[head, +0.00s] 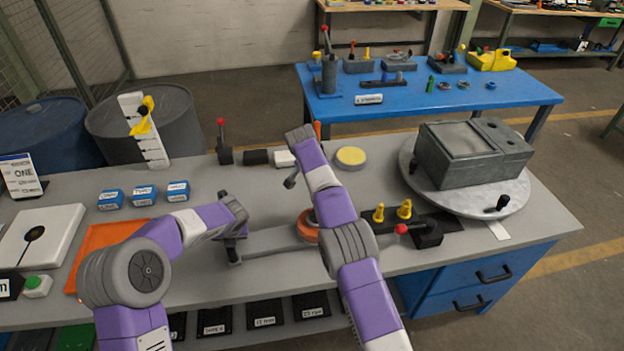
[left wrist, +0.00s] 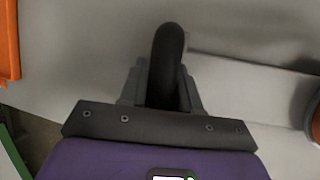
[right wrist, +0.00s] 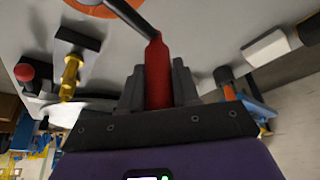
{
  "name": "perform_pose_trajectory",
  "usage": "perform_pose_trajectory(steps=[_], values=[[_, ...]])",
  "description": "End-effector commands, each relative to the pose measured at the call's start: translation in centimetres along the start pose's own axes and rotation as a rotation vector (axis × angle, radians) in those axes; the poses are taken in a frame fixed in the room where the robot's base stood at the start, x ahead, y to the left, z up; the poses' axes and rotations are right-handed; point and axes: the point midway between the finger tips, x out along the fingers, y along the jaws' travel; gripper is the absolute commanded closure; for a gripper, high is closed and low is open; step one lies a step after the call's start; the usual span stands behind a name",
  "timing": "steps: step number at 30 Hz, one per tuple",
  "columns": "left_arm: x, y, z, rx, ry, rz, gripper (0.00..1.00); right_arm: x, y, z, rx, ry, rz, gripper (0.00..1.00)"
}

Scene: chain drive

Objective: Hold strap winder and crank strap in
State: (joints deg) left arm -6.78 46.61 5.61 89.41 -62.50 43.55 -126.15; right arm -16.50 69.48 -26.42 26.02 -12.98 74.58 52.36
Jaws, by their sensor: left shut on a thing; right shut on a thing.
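The strap winder has a long pale grey body (head: 268,240) lying along the front of the bench, with an orange round part (head: 305,228) toward its right. My left gripper (left wrist: 163,78) is shut on the winder's black grip (left wrist: 167,50) at the left end. My right gripper (right wrist: 158,82) is shut on the red crank handle (right wrist: 158,58). A grey crank arm (right wrist: 128,15) runs from that handle toward the orange part, which shows at the top edge of the right wrist view (right wrist: 90,7). My right arm hides the crank and part of the winder in the head view.
Yellow pegs (head: 379,213) and a red-knobbed lever (head: 402,229) stand right of the winder. A grey box (head: 470,155) sits on a round turntable (head: 512,195) farther right. Blue blocks (head: 144,195) and an orange mat (head: 98,243) lie left.

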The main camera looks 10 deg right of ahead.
Motion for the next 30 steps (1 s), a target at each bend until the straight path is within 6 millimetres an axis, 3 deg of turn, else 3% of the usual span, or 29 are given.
perform_pose_trajectory(steps=[9, 26, 27, 30], values=[[0.2, 0.6, -0.1, -0.004, 0.006, 0.013, 1.00, 0.4, 1.4, -0.6, 0.119, 0.002, 0.059, 1.00], [0.2, 0.7, -0.1, -0.006, 0.006, 0.014, 1.00, 0.5, 1.6, -0.6, 0.143, 0.000, 0.069, 1.00], [0.2, 0.7, -0.1, -0.006, 0.006, 0.014, 1.00, 0.5, 1.6, -0.5, 0.143, 0.000, 0.069, 0.64], [0.2, 0.7, -0.1, -0.005, 0.005, 0.013, 1.00, 0.4, 1.5, -0.5, 0.143, 0.000, 0.068, 0.49]])
